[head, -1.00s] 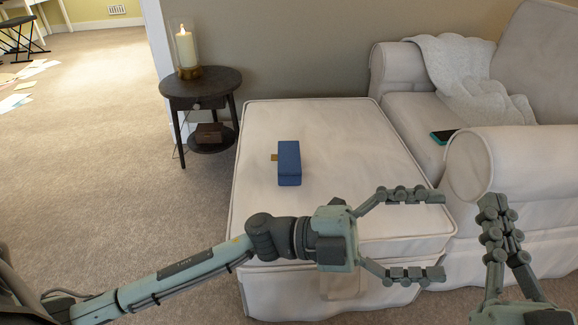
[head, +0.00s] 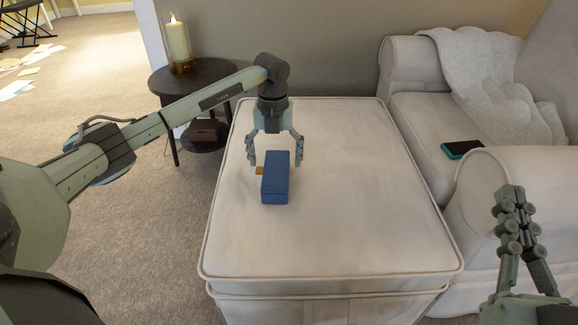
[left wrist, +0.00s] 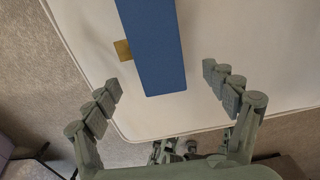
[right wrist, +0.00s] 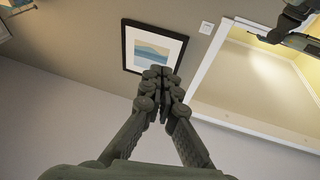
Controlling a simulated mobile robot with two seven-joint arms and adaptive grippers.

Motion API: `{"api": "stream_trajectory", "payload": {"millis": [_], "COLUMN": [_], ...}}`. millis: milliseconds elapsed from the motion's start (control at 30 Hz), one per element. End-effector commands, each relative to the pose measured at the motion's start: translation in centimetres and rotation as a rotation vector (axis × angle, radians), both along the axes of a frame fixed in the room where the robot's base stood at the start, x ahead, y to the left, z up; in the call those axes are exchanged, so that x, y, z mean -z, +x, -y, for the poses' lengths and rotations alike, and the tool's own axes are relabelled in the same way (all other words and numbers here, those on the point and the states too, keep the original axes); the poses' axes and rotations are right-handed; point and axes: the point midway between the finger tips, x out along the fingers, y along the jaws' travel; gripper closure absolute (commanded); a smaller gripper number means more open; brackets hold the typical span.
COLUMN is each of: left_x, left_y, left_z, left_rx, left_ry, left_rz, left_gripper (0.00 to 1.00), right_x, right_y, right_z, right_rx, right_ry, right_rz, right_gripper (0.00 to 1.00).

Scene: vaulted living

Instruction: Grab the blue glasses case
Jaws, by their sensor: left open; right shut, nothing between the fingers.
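The blue glasses case (head: 275,180) lies on the cream ottoman (head: 340,230), with its long side pointing toward me. My left gripper (head: 272,160) is open above the far end of the case, with one finger to each side of it. In the left wrist view the case (left wrist: 155,50) reaches in from the top between the open fingers (left wrist: 165,92), with a gap on both sides. I cannot tell the exact height of the fingers above it. My right gripper (head: 508,190) is shut and empty at the right, in front of the sofa arm.
A small gold object (head: 259,170) sticks out left of the case. A dark side table (head: 200,80) with a lit candle (head: 178,42) stands left of the ottoman, near my left arm. A phone (head: 462,149) lies on the sofa seat (head: 430,115). The ottoman's front part is clear.

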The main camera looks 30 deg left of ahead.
Motion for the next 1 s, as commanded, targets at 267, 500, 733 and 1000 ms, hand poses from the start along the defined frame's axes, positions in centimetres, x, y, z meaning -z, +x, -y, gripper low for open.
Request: {"api": "stream_trajectory", "payload": {"millis": [267,500,733,1000], "left_x": [2.6,6.1,7.8,7.8], "left_y": [-0.2,-0.6,-0.5,-0.5], "left_z": [-0.1,0.0,0.0,0.0], "left_rx": [-0.001,0.001,0.000,0.001], "left_ry": [0.000,-0.001,0.000,0.000], "left_rz": [-0.004,-0.004,-0.001,0.000], "left_gripper": [0.16,0.16,0.16,0.24], "right_x": [-1.0,-2.2,-2.9,-3.0], "right_y": [-0.4,-0.7,-1.0,-1.0], "right_z": [-0.1,0.3,0.5,0.5], "right_rx": [-0.004,0.003,0.007,0.007], "right_ry": [0.027,0.054,0.070,0.071], "right_rz": [0.058,0.139,0.186,0.187], "right_gripper": [1.00,1.00,1.00,1.00]}}
